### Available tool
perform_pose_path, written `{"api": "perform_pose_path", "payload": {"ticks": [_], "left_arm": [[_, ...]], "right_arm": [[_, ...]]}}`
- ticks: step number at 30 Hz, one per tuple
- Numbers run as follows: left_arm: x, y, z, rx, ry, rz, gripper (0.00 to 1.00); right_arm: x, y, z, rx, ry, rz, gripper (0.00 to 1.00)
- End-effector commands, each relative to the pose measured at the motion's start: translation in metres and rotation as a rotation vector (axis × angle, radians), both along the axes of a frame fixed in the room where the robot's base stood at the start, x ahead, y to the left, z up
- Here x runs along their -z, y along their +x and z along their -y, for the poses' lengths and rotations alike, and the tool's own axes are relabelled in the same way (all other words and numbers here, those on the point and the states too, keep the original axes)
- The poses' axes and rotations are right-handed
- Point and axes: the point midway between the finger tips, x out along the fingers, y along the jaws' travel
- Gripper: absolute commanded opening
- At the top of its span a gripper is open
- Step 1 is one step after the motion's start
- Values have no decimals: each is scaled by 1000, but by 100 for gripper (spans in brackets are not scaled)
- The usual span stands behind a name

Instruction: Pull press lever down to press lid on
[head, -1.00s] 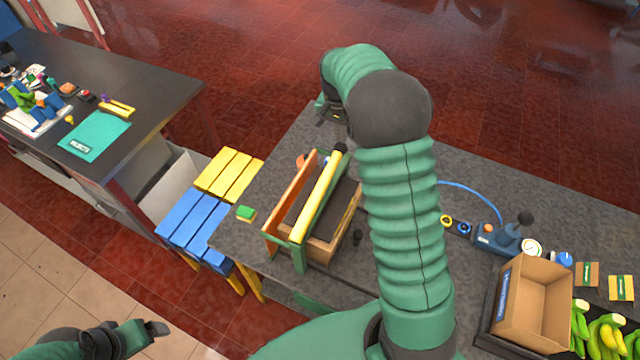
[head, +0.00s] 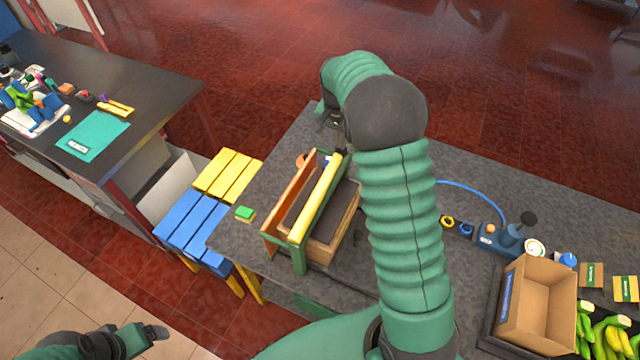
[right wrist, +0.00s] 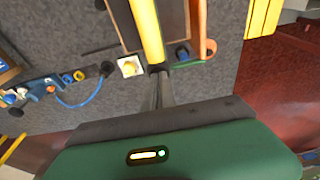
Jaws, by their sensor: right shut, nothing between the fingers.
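A yellow bar with a black end (head: 318,200), which looks like the press lever, slants over a wooden frame (head: 347,218) with green uprights on the grey bench. It also shows in the right wrist view (right wrist: 147,30). An orange board (head: 287,205) stands on the frame's left. I cannot make out the lid. My right gripper (head: 332,119) is beyond the bar's far end, partly hidden by its arm. In the right wrist view its fingers (right wrist: 159,92) are shut and empty, close to the bar's black end; contact is unclear. My left gripper (head: 156,332) is low at left, away from the bench.
A green-yellow sponge (head: 244,213) lies on the bench's left edge beside a blue and yellow slatted stool (head: 190,220). A cardboard box (head: 540,300), bananas (head: 605,335) and a blue device with a hose (head: 508,236) are at right. A dark table (head: 150,85) stands at left.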

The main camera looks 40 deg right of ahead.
Motion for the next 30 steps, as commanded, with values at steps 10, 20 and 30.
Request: {"api": "perform_pose_path", "payload": {"ticks": [10, 20, 30], "left_arm": [[2, 0, 0, 0, 0, 0, 85], [4, 0, 0, 0, 0, 0, 85], [7, 0, 0, 0, 0, 0, 85]], "right_arm": [[4, 0, 0, 0, 1, 0, 0], [7, 0, 0, 0, 1, 0, 0], [13, 0, 0, 0, 1, 0, 0]]}}
